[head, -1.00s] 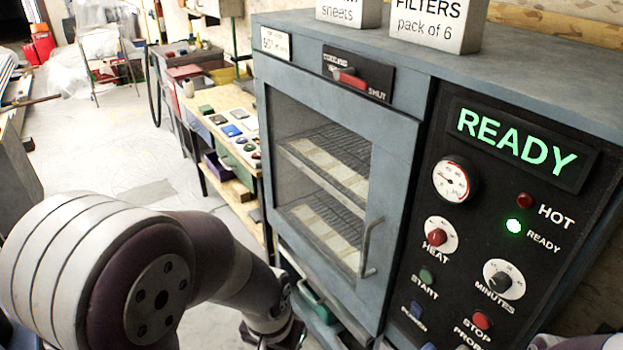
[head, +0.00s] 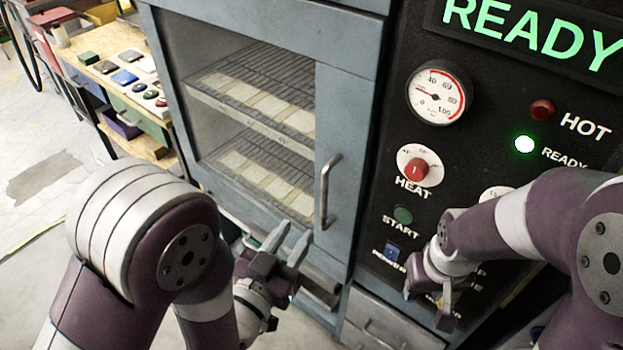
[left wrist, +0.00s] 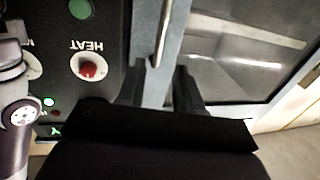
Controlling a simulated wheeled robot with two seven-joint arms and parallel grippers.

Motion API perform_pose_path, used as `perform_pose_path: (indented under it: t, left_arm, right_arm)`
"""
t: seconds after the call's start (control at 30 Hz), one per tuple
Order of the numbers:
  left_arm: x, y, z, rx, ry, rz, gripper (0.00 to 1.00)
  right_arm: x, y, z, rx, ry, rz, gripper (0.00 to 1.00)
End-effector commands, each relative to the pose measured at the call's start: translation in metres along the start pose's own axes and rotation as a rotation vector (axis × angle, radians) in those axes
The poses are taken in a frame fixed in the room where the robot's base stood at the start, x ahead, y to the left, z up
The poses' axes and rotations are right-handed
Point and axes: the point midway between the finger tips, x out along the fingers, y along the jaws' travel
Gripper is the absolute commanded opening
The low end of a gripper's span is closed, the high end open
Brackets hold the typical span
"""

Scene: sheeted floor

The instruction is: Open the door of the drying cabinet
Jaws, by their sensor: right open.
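The drying cabinet's door (head: 335,120) is a grey-blue frame around a window and looks closed. Its upright metal bar handle (head: 325,190) is on the door's right side; it also shows in the left wrist view (left wrist: 163,32). My left gripper (head: 288,240) is open and empty, just below and left of the handle's lower end. In the left wrist view the handle lies beyond the fingertips (left wrist: 160,72), roughly in line with the gap between them, and is not gripped. My right gripper (head: 427,305) is open in front of the lower control panel.
The black control panel (head: 450,150) right of the door has a gauge, knobs, buttons and a lit READY sign. Wire racks with pale sheets show through the window. Drawers (head: 385,325) are below. A workbench (head: 110,75) with small items stands at the left, with clear floor beside it.

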Motion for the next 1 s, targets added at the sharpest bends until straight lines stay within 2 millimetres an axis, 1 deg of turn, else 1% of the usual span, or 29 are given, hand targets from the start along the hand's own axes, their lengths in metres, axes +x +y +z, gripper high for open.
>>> perform_pose_path:
  t: [0.07,0.17,0.3,0.4,0.5,0.6,0.67,0.9,0.93,0.97,1.0]
  left_arm:
    - [0.009,0.000,-0.003,0.000,0.009,0.001,0.35]
    - [0.032,0.000,-0.004,0.000,0.008,-0.001,0.35]
    - [0.069,0.000,-0.004,0.000,0.008,-0.001,0.35]
    - [0.093,0.000,-0.004,0.001,0.008,-0.001,0.35]
    - [0.110,0.000,-0.004,0.001,0.007,0.000,0.35]
    - [0.120,-0.001,-0.003,0.001,0.006,-0.001,0.35]
    - [0.123,-0.001,-0.003,0.001,0.006,-0.001,0.35]
    - [0.124,-0.001,-0.003,0.000,0.005,-0.001,0.35]
    - [0.124,-0.001,-0.003,0.000,0.005,-0.001,0.29]
    - [0.124,-0.001,-0.003,0.000,0.005,-0.001,0.19]
    - [0.124,-0.001,-0.003,0.000,0.005,-0.001,0.06]
  right_arm:
    - [-0.002,0.000,0.000,0.000,0.000,0.000,0.43]
    - [-0.005,0.000,-0.001,0.000,0.000,0.000,0.43]
    - [-0.011,0.000,-0.001,0.000,0.000,0.000,0.43]
    - [-0.013,0.000,-0.002,0.000,0.000,0.000,0.43]
    - [-0.015,0.000,-0.002,0.000,0.000,0.000,0.43]
    - [-0.015,0.000,-0.002,0.000,0.000,0.000,0.43]
    - [-0.016,0.000,-0.002,0.000,0.000,0.000,0.43]
    - [-0.015,0.000,-0.002,0.000,0.000,0.000,0.43]
    - [-0.015,0.000,-0.002,0.000,0.000,0.000,0.43]
    - [-0.015,0.000,-0.002,0.000,0.000,0.000,0.43]
    - [-0.015,0.000,-0.002,0.000,0.000,0.000,0.43]
